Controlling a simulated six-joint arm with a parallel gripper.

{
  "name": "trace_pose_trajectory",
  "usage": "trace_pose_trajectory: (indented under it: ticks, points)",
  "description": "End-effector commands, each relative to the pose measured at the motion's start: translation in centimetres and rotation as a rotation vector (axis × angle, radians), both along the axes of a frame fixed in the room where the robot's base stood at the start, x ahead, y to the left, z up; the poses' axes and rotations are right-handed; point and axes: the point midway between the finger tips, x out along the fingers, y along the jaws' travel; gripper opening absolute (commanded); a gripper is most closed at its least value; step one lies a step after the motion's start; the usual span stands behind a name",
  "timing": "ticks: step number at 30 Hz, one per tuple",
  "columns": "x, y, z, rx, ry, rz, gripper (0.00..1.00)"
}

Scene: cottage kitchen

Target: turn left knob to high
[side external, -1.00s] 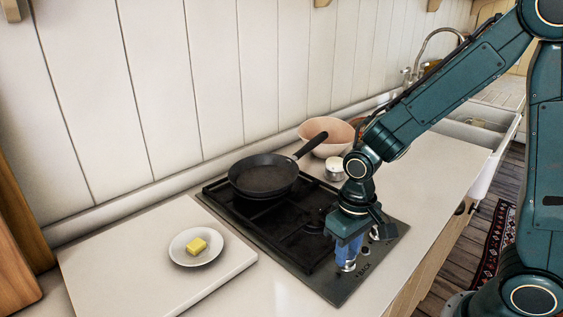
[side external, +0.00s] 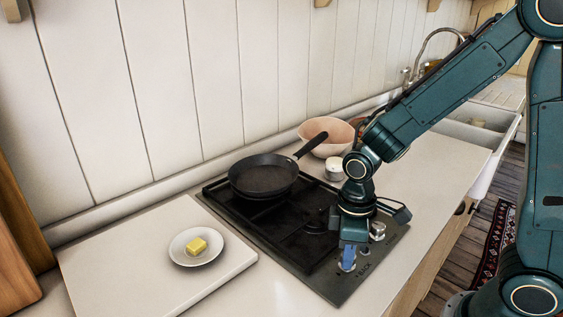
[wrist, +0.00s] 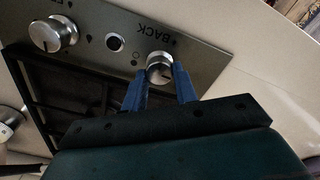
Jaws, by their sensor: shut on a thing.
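The stove's left knob (side external: 348,265) is a round silver knob beside the BACK label, at the hob's near edge. In the wrist view this knob (wrist: 159,66) sits between two blue fingers. My gripper (side external: 348,257) points straight down over it and is shut on it; it also shows in the wrist view (wrist: 159,84). The fingers hide part of the knob, and its exact setting is hard to read. A second silver knob (side external: 377,231) is farther right along the same edge; in the wrist view it (wrist: 53,34) has a visible pointer line.
A black frying pan (side external: 264,175) stands on the rear of the hob (side external: 338,291). A plate (side external: 179,258) with butter (side external: 197,245) is on a white board at left. A pink bowl (side external: 330,133) and a small white jar (side external: 334,169) stand behind the hob.

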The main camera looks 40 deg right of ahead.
Motion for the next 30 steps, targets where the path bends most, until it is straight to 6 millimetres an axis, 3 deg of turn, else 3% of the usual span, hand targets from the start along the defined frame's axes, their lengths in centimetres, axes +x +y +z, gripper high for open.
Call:
trace_pose_trajectory:
  ticks: [12,13,16,30]
  points:
    - [0.03,0.01,0.05,0.000,-0.002,0.009,0.06]
    - [0.03,0.01,0.05,0.000,-0.002,0.009,0.32]
    - [0.03,0.01,0.04,0.000,-0.001,0.009,0.50]
    - [0.06,0.02,0.44,0.000,-0.002,0.008,0.50]
